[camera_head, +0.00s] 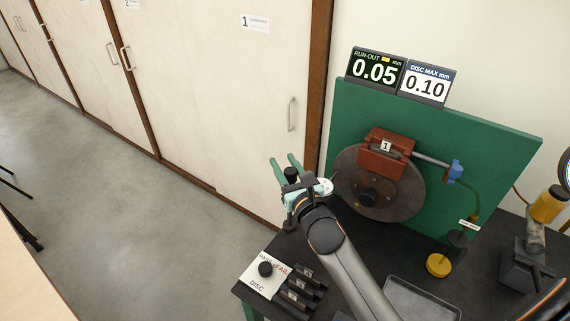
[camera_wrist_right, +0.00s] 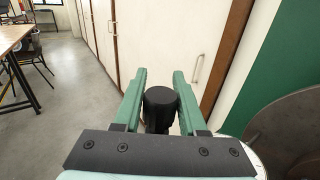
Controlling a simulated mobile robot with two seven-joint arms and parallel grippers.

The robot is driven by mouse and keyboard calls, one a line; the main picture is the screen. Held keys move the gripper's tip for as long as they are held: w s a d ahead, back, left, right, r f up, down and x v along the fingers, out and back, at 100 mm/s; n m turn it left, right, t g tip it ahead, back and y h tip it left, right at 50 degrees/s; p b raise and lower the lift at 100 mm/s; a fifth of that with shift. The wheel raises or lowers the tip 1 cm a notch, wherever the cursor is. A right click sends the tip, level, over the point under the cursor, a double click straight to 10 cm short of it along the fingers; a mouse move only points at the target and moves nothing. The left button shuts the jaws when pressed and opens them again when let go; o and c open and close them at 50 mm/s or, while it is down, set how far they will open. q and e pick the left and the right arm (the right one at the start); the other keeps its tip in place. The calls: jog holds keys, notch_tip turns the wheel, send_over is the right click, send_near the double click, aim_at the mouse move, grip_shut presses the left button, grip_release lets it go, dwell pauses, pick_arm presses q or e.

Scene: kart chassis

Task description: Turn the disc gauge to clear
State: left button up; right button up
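The brake disc (camera_head: 405,197) stands in front of a green board, with a red-brown caliper marked 1 (camera_head: 371,163) over its top. A round white gauge face (camera_head: 326,187) sits at the disc's left edge, partly hidden by my gripper. My right gripper (camera_head: 284,161) is beside it, fingers pointing away. A black knob (camera_wrist_right: 160,99) stands between the two green fingers in the wrist view, and also shows in the head view (camera_head: 291,174). The fingers are apart by about the knob's width; whether they touch it is unclear. My left gripper is not in view.
Displays read run-out 0.05 mm (camera_head: 374,70) and disc max 0.10 mm (camera_head: 426,83). A PASS/FAIL card with a black knob (camera_head: 265,269), black numbered blocks (camera_head: 296,291), a grey tray (camera_head: 424,300) and a yellow round piece (camera_head: 438,265) are on the dark bench.

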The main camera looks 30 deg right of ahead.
grip_shut()
dwell(1.0)
